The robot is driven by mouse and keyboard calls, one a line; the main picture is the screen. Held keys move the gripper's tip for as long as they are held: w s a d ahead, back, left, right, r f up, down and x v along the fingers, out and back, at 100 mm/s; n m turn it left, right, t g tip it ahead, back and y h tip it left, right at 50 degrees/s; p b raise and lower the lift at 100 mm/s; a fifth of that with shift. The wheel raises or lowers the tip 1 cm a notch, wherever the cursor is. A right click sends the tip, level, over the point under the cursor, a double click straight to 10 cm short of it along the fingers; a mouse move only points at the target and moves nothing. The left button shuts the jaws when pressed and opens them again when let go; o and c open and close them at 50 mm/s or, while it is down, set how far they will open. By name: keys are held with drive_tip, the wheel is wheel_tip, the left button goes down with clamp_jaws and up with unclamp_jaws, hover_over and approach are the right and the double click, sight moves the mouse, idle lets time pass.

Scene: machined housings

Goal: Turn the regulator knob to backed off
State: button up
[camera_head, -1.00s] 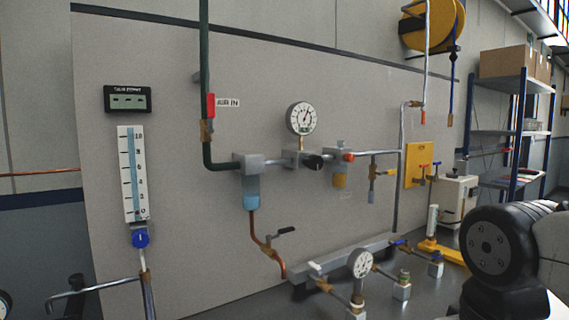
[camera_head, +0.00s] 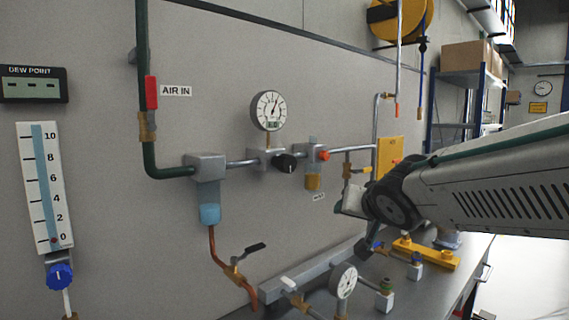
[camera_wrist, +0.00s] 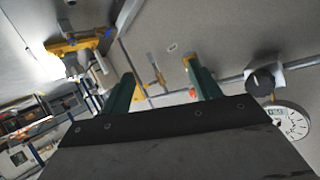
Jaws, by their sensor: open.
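The regulator knob (camera_head: 285,163) is a dark round knob on a grey body, just below a round white-faced gauge (camera_head: 268,111) on the panel. In the wrist view the knob (camera_wrist: 261,82) is at the right, beside the gauge (camera_wrist: 290,122). My gripper (camera_wrist: 160,68) shows there as two green fingers spread apart with nothing between them. The knob lies to the right of both fingers, apart from them. In the head view my arm comes in from the right and ends right of and below the knob; the fingers are hard to make out.
The grey supply pipe with an orange-red fitting (camera_head: 324,155) and a yellow plate (camera_head: 389,155) are right of the knob. A filter bowl (camera_head: 209,213) and a black-handled valve (camera_head: 256,247) are to its left and below. A small gauge (camera_head: 343,281) stands on the bench.

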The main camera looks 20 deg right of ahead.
sight(291, 163)
drive_tip(key=w+a+r+t+y, duration=0.1)
drive_tip(key=w+a+r+y, duration=0.1)
drive_tip(key=y, duration=0.1)
drive_tip(key=w+a+r+n+t+y, duration=0.1)
drive_tip(key=w+a+r+t+y, duration=0.1)
drive_tip(key=w+a+r+y, duration=0.1)
drive_tip(key=w+a+r+t+y, duration=0.1)
drive_tip(key=w+a+r+y, duration=0.1)
drive_tip(key=w+r+y, duration=0.1)
drive_tip(key=shift+w+a+r+n+t+y, duration=0.2)
drive_tip(key=shift+r+n+t+y, duration=0.1)
drive_tip(key=shift+y, duration=0.1)
drive_tip(key=x, duration=0.7)
drive_tip(key=shift+w+a, duration=0.2)
drive_tip(key=shift+w, duration=0.05)
drive_tip(key=c, duration=1)
